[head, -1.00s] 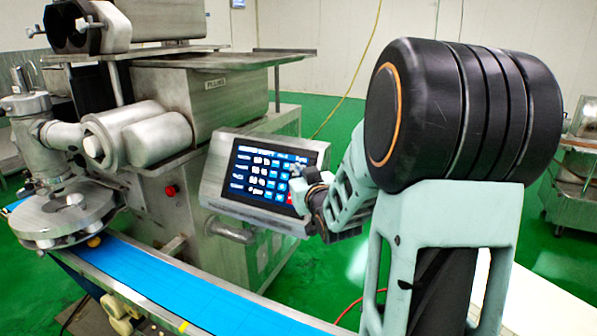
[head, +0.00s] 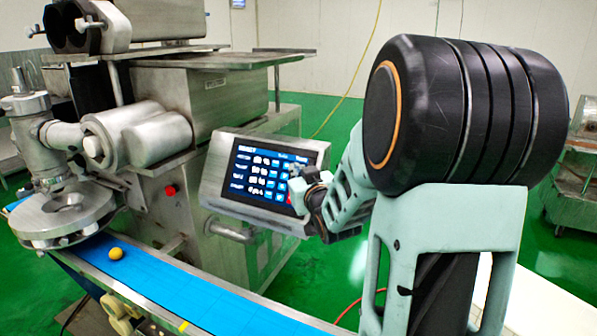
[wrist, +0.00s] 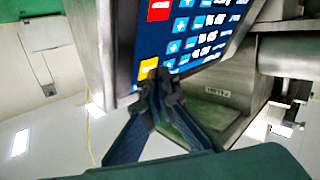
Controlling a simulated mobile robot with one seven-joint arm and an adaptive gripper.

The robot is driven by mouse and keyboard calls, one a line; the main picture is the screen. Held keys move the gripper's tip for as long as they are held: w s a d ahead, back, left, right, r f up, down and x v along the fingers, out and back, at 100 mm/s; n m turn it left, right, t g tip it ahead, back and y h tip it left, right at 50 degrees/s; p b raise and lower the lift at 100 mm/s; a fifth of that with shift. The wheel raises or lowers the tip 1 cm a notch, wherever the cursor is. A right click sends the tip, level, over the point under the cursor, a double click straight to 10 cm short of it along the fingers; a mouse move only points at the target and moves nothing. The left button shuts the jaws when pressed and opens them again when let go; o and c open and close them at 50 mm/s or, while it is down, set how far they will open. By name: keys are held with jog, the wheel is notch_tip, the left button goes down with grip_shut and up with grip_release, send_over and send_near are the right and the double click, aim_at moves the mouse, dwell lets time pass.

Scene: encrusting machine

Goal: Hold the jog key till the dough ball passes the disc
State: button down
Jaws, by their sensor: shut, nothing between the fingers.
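The yellow dough ball (head: 116,253) lies on the blue conveyor belt (head: 200,300), clear of the round metal disc (head: 62,213) and to its right. The touch panel (head: 265,172) is lit with rows of blue keys. My gripper (head: 300,186) is at the panel's lower right edge. In the wrist view, my gripper (wrist: 158,82) is shut and empty, its fingertips at a yellow key (wrist: 149,67) low on the screen (wrist: 190,38). The tips cover the key's lower part. I cannot tell for certain whether they touch it.
A red button (head: 170,190) sits on the machine's body. A grey handle (head: 230,231) is below the panel. A steel cart (head: 572,170) stands at the far right. Green floor (head: 340,110) lies open behind the panel.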

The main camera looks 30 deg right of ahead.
jog(key=shift+s+a+r, duration=0.2)
jog(key=shift+s+a, duration=0.05)
jog(key=shift+a, duration=0.1)
jog(key=shift+r, duration=0.1)
jog(key=s+a+r, duration=0.2)
jog(key=a, duration=0.1)
jog(key=shift+s+a+r+p, duration=0.15)
jog(key=shift+s+r+p, duration=0.05)
jog(key=shift+s+p, duration=0.15)
dwell(0.4)
